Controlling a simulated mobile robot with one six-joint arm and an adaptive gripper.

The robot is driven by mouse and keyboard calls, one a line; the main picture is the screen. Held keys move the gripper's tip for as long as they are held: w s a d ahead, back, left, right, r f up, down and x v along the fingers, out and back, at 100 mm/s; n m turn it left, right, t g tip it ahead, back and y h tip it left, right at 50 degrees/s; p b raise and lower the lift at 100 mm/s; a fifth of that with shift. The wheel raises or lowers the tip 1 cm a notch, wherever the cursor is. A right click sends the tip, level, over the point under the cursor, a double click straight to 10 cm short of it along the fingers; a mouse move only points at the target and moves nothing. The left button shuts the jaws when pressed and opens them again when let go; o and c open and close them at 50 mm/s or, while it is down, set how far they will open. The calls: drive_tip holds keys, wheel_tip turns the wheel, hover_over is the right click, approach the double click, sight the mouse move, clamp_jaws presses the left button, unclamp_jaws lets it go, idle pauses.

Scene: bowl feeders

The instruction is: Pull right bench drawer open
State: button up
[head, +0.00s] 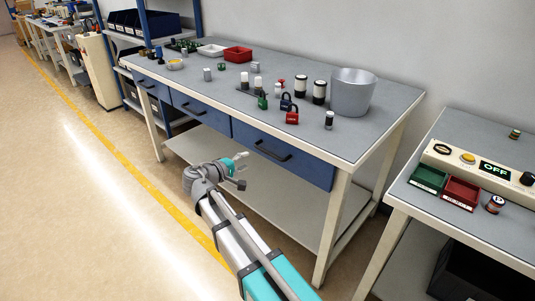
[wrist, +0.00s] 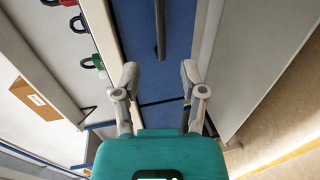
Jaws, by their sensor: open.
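The bench has blue drawers under its grey top. The right bench drawer (head: 300,163) looks shut, with a black bar handle (head: 273,150) across its front. In the wrist view the drawer's blue front (wrist: 180,70) fills the middle, and the handle (wrist: 160,30) runs down from the top edge. My gripper (head: 241,168) is in front of the bench, a little left of and below the handle. In the wrist view my gripper (wrist: 159,75) is open and empty, its fingertips on either side of the handle's line. The handle's end appears just beyond the fingertips; contact is not visible.
The bench top (head: 215,95) holds padlocks, jars, small bins and a large grey bowl (head: 353,92). A lower shelf (head: 270,200) lies under the drawers. A second bench (head: 470,225) stands at right. The floor in front (head: 90,190) is clear.

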sight(267, 151)
drive_tip(key=b+x, duration=0.2)
drive_tip(key=x, duration=0.9)
drive_tip(key=shift+w+d, duration=0.2)
drive_tip(key=shift+w, duration=0.15)
drive_tip(key=shift+c, duration=0.3)
clamp_jaws()
